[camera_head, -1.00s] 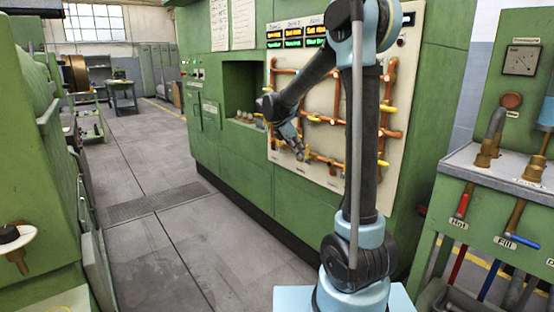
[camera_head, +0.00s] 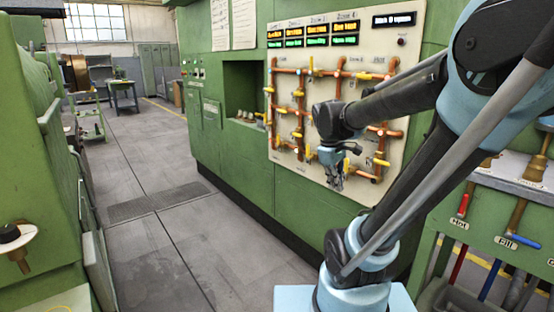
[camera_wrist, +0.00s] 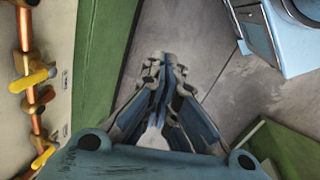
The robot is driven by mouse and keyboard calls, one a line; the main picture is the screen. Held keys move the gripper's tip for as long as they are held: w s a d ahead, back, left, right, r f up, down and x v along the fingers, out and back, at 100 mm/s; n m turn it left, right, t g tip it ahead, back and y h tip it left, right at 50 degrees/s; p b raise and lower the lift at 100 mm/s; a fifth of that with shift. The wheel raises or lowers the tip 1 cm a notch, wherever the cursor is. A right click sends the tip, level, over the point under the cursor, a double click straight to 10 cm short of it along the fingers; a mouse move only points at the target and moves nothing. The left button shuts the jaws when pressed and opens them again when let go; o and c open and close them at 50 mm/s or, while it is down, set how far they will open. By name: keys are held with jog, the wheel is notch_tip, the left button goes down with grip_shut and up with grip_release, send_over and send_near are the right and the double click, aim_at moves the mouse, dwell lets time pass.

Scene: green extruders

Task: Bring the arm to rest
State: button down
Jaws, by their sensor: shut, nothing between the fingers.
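My gripper (camera_head: 337,182) hangs pointing down in front of the lower right part of the valve panel in the head view. My arm folds up from its base at the bottom and reaches back left to it. In the wrist view my gripper (camera_wrist: 165,62) points toward the floor, its fingers together and nothing between them. The cream valve panel (camera_head: 350,60) carries copper pipes with yellow handles and lit displays on top. Part of the panel is hidden behind my arm. In the wrist view the panel's pipe and yellow handles (camera_wrist: 32,80) are to the left, apart from the fingers.
The green machine wall (camera_head: 235,170) runs behind the panel. Another green machine (camera_head: 40,170) stands at the left. A bench with a red handle (camera_head: 464,205) and a blue handle (camera_head: 522,241) is at the right. The grey floor (camera_head: 160,240) between the machines is clear.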

jog(key=s+f+m+y, duration=0.2)
jog(key=s+f+m, duration=0.6)
jog(key=s, duration=0.4)
jog(key=shift+s+a+f+m+t, duration=0.15)
jog(key=shift+a+f+m+t, duration=0.2)
jog(key=shift+f, duration=0.2)
jog(key=shift+d, duration=0.1)
